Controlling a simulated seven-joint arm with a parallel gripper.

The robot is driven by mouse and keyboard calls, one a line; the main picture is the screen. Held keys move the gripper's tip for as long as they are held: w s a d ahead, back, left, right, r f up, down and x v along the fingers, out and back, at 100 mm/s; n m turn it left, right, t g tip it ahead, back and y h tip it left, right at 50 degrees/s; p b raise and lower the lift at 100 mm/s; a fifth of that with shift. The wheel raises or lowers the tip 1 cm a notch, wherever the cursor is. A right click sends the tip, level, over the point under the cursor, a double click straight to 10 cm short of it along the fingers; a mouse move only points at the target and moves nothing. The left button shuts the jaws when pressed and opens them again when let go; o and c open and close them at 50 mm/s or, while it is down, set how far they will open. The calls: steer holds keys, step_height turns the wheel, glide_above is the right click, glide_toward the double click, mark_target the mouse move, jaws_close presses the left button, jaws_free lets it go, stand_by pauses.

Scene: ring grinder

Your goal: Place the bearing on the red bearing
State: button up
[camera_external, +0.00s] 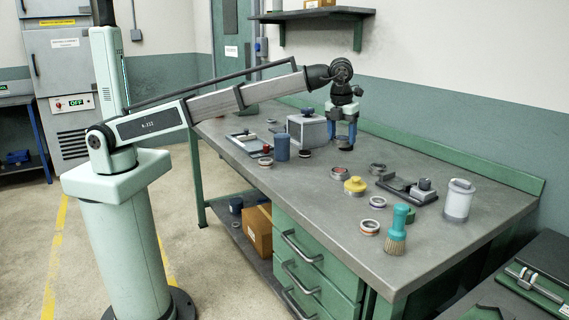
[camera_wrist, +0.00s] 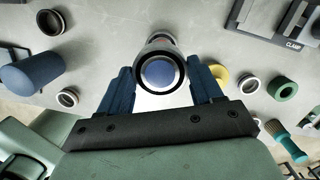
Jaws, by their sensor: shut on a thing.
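My gripper (camera_external: 343,138) hangs over the back middle of the bench, its blue fingers pointing down. In the wrist view, my gripper (camera_wrist: 161,78) is shut on a bearing (camera_wrist: 159,92), a dark ring with a light rim and a blue centre. In the external view the held bearing (camera_external: 345,147) is a small dark ring at the fingertips, above the bench.
Several rings lie around the bench (camera_external: 312,205). A grey box (camera_external: 307,132) and a blue cylinder (camera_external: 281,148) stand to the left.

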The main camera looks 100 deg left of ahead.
mark_target(340, 139)
steer(key=shift+f, duration=4.25)
steer(key=shift+f, duration=0.15)
steer(key=o, duration=1.3)
steer(key=shift+c, duration=0.2)
steer(key=r, duration=0.4)
steer(key=d+r, duration=0.1)
steer(key=r, duration=0.7)
steer(key=shift+s+d+r, duration=0.1)
steer(key=shift+s+d, duration=0.25)
